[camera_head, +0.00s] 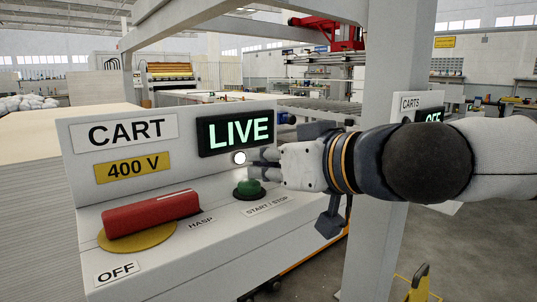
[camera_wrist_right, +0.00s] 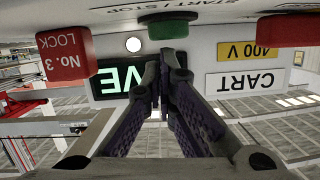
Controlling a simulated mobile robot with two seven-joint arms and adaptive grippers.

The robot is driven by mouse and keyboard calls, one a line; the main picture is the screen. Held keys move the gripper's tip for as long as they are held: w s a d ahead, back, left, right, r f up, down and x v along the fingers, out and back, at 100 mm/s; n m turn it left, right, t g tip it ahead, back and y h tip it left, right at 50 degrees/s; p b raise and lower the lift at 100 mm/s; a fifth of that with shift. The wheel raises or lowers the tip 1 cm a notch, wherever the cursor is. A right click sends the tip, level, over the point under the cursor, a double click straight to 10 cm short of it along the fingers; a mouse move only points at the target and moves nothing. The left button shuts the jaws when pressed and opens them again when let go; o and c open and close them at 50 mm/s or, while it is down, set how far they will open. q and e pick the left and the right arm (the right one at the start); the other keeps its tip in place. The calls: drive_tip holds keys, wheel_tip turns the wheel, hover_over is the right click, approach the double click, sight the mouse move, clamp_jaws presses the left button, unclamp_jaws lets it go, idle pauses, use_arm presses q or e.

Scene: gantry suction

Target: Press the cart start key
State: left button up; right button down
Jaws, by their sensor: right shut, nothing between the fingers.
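The start/stop key is a round green button (camera_head: 249,189) on the white cart control panel (camera_head: 187,188), above a START / STOP label. It also shows at the top of the upside-down right wrist view (camera_wrist_right: 167,29). My right gripper (camera_head: 256,163) comes in from the right, its fingers together and empty, just above the green button in the head view. In the wrist view its fingertips (camera_wrist_right: 168,58) lie close to the button; whether they touch it I cannot tell. A display (camera_head: 235,133) reads LIVE, with a lit white lamp (camera_head: 239,157) below it. My left gripper is out of view.
A red handle (camera_head: 152,212) on a yellow disc lies left of the button, near HASP and OFF labels. A red block marked No. 3 LOCK (camera_wrist_right: 65,55) shows in the wrist view. A grey post (camera_head: 375,235) stands right of the panel.

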idle(0.3)
drive_tip(key=shift+s+a+f, duration=0.1)
drive_tip(key=shift+f, duration=1.3)
drive_tip(key=v, duration=1.2)
drive_tip(key=shift+r, duration=0.4)
